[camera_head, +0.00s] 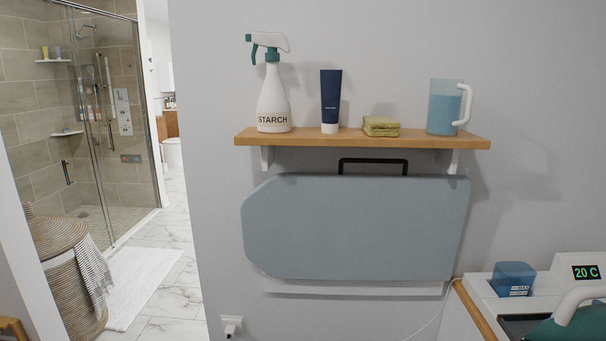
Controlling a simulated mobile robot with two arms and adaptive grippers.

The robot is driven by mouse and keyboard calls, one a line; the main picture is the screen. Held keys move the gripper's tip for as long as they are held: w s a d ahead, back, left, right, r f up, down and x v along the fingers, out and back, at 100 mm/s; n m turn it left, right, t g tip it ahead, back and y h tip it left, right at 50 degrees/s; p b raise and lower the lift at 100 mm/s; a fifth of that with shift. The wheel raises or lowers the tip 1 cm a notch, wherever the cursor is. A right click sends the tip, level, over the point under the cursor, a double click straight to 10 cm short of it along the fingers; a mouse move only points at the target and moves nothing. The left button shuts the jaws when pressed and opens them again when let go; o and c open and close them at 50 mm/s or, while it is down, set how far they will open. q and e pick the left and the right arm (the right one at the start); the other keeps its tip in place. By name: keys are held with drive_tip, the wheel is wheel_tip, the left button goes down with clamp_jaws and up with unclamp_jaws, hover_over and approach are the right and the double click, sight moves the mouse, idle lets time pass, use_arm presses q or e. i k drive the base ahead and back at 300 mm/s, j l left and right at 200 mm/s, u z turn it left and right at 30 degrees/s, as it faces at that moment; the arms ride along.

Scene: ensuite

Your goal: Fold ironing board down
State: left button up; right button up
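The ironing board (355,228) has a grey-blue cover and is upright, flat against the wall under a wooden shelf. Its tapered end points left. A black handle (373,161) stands up from its top edge, just below the shelf. A white ledge or bracket (352,288) shows along the board's lower edge. The hinge and whatever holds the board up are hidden. Neither of my grippers is in view.
The wooden shelf (362,138) holds a starch spray bottle (272,98), a dark blue tube (331,101), folded sponges or cloths (381,126) and a measuring jug (446,107). An ironing station (560,300) stands lower right. A wicker basket (72,262) stands left.

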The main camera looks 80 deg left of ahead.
sight(297, 225)
drive_tip(key=u, duration=1.8)
